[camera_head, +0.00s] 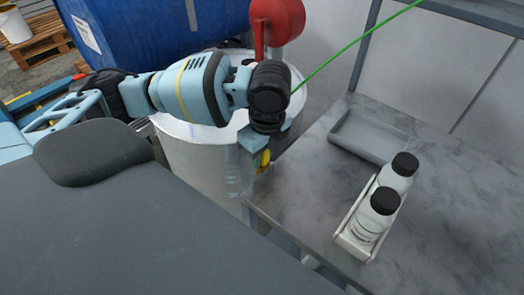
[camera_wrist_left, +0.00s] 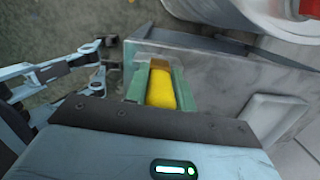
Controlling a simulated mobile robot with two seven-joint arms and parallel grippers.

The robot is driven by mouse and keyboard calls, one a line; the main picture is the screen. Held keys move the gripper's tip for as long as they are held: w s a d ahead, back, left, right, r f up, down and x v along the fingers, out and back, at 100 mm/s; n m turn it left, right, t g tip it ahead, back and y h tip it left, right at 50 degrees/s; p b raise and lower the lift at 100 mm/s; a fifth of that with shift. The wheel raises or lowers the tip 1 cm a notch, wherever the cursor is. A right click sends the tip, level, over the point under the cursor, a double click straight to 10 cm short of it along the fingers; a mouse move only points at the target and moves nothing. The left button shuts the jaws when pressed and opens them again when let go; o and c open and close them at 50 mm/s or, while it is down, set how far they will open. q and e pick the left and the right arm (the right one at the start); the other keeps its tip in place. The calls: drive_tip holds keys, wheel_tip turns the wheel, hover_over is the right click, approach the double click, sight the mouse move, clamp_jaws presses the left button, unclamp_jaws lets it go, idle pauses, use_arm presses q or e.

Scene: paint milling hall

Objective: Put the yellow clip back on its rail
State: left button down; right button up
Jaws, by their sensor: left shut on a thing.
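The yellow clip (camera_head: 265,159) shows as a small bit of yellow below my left gripper (camera_head: 262,146), beside the near left corner of the grey bench. My left gripper points down and is shut on the clip. In the left wrist view the yellow clip (camera_wrist_left: 160,89) lies between the greenish fingers of the left gripper (camera_wrist_left: 158,85). The fingers hide its sides. I cannot pick out its rail in either view. My right gripper is not in view.
The grey marbled bench (camera_head: 300,195) carries an empty grey tray (camera_head: 370,136) and a white holder (camera_head: 352,243) with two black-capped bottles (camera_head: 376,216). A large whitish drum (camera_head: 195,165) stands beside the bench, under my left arm. A blue barrel (camera_head: 150,30) lies behind.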

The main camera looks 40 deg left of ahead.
use_arm(q)
drive_tip(key=shift+f, duration=0.55)
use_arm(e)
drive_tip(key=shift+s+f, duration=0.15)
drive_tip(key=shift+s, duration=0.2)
use_arm(q)
drive_tip(key=shift+f, duration=0.75)
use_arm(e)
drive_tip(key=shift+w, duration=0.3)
use_arm(q)
drive_tip(key=c, duration=1.1)
unclamp_jaws()
drive_tip(key=shift+c, duration=0.2)
drive_tip(key=shift+o, duration=0.2)
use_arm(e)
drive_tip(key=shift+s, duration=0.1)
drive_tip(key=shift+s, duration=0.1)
use_arm(q)
drive_tip(key=r, duration=0.6)
drive_tip(key=shift+d+r+p, duration=0.35)
drive_tip(key=shift+d+p, duration=0.05)
drive_tip(key=shift+r, duration=0.55)
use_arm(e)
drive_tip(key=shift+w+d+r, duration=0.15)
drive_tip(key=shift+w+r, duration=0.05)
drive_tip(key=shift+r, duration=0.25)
